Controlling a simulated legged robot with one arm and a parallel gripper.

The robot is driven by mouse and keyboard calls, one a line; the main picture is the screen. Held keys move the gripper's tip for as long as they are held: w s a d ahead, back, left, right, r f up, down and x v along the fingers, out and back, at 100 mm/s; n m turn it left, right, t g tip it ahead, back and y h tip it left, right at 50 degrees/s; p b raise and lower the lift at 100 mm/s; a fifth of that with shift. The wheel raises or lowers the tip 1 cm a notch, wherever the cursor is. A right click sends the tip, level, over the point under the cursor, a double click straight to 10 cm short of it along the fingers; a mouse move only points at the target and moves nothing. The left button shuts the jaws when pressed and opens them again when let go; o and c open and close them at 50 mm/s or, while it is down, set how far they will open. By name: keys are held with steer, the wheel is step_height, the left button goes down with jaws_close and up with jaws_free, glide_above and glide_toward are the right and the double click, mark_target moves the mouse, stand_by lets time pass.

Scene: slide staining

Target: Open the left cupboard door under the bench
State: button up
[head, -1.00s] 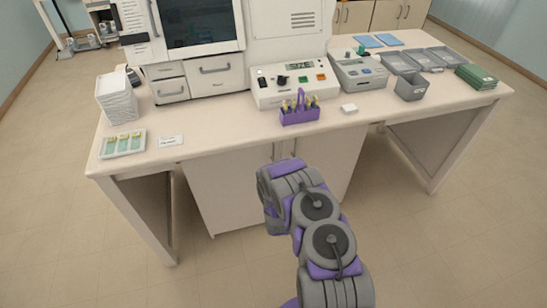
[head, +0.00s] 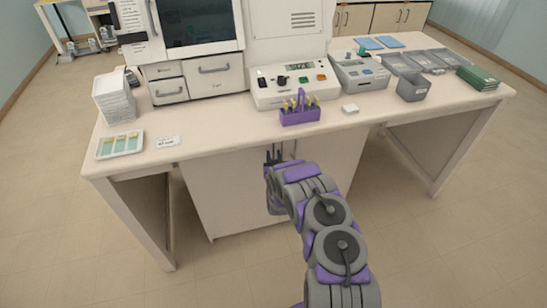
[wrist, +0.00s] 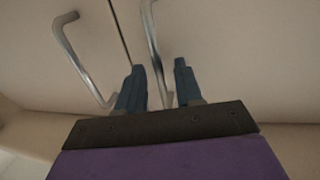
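The cupboard under the bench has two pale doors; the left door (head: 222,190) looks closed in the head view. In the wrist view a thin dark seam runs between two metal bar handles, one at the left (wrist: 78,60) and one nearer the middle (wrist: 154,50). My gripper (wrist: 160,75) is open, its dark fingers apart. The lower end of the middle handle shows between the fingers; I cannot tell whether they touch it. In the head view my gripper (head: 272,157) is in front of the doors near their seam, and my arm hides part of the right door.
The bench top (head: 220,140) overhangs the cupboard just above my gripper. A purple rack (head: 300,112) stands near its front edge, with a white tray (head: 120,145) at the left. Bench legs stand on both sides. The floor in front is clear.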

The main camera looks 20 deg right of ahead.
steer(key=shift+c, duration=0.2)
jaws_close()
stand_by(1.1)
